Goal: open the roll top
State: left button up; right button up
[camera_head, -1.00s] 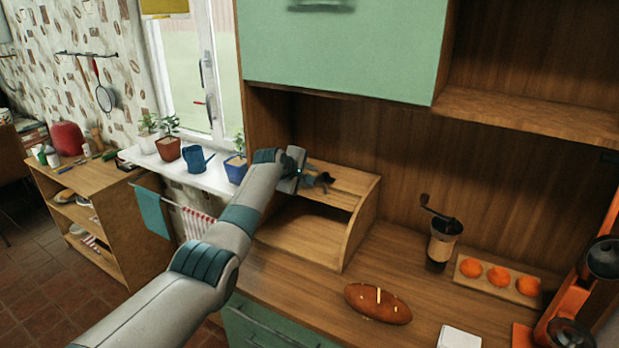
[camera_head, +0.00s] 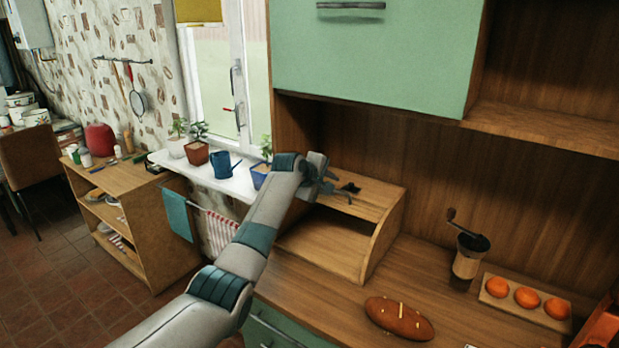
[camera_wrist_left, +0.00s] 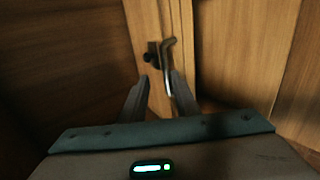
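The wooden bread box (camera_head: 383,235) stands on the counter, and its front is open onto a bare interior (camera_head: 325,245). Its roll top (camera_head: 368,207) sits up at the top of the box, with a small dark handle (camera_head: 350,188) on it. My left gripper (camera_head: 335,187) is just left of this handle, over the top of the box. In the left wrist view, my left gripper's fingers (camera_wrist_left: 160,95) are apart, and a bent metal handle (camera_wrist_left: 169,65) shows beyond and between their tips. I cannot tell whether they touch it. My right gripper is out of view.
A coffee grinder (camera_head: 468,255), a board with orange fruits (camera_head: 526,300) and a bread loaf (camera_head: 398,318) stand right of the box. A blue plant pot (camera_head: 260,174) and a watering can (camera_head: 222,164) are on the windowsill at left. A green cabinet (camera_head: 375,55) hangs above.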

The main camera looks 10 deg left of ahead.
pick_arm(q)
jog(key=b+v, duration=0.3)
jog(key=v, duration=1)
jog(key=shift+s+r, duration=0.2)
jog(key=shift+r, duration=0.05)
